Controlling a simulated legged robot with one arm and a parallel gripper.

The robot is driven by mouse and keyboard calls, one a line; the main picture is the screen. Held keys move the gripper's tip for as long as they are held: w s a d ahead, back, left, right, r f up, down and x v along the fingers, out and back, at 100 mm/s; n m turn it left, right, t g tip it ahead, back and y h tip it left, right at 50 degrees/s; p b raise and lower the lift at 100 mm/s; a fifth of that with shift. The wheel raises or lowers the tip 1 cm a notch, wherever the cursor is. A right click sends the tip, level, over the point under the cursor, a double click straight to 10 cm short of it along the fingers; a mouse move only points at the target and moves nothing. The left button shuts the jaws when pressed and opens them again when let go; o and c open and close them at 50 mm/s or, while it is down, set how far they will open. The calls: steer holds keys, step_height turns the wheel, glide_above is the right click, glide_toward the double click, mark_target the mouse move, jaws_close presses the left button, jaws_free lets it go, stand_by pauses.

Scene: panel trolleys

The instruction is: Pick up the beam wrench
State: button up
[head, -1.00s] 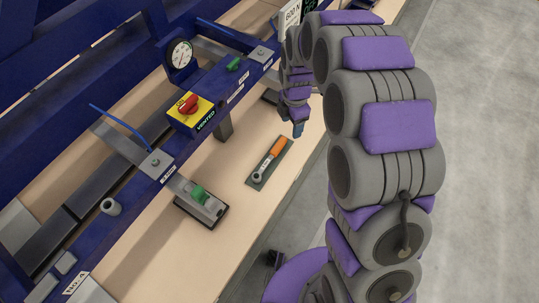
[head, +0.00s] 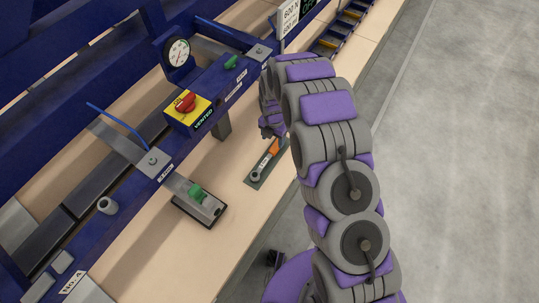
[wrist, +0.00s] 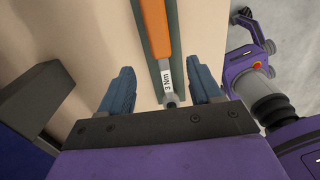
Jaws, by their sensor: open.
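The beam wrench (head: 268,156) has an orange handle and a grey shaft with a ring-shaped head. It lies on a narrow green mat (head: 256,183) on the wooden bench. In the wrist view, the orange handle and a "3 Nm" label on the wrench (wrist: 166,78) show between my fingers. My gripper (wrist: 158,92) is open, with one blue finger on either side of the wrench and nothing held. In the head view, my arm's end hangs over the far end of the handle and hides part of it. I cannot tell whether the fingers touch the bench.
A blue frame with a gauge (head: 178,52) and a red knob on a yellow plate (head: 187,103) stands left of the wrench. A block with a green knob (head: 199,204) sits nearer on the bench (head: 150,255). Open floor (head: 460,150) lies right.

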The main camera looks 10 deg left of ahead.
mark_target(274, 148)
steer(key=f, duration=0.4)
steer(key=shift+d+f, duration=0.15)
steer(key=shift+d, duration=0.1)
steer(key=shift+a+f+b, duration=0.25)
steer(key=shift+f+b, duration=0.1)
steer(key=shift+f, duration=0.05)
steer(key=f, duration=0.3)
steer(key=f+b, duration=0.1)
steer(key=shift+w+d+f, duration=0.1)
steer(key=shift+w+f, duration=0.2)
steer(key=shift+f, duration=0.05)
steer(key=shift+r, duration=0.1)
steer(key=shift+d, duration=0.1)
jaws_close()
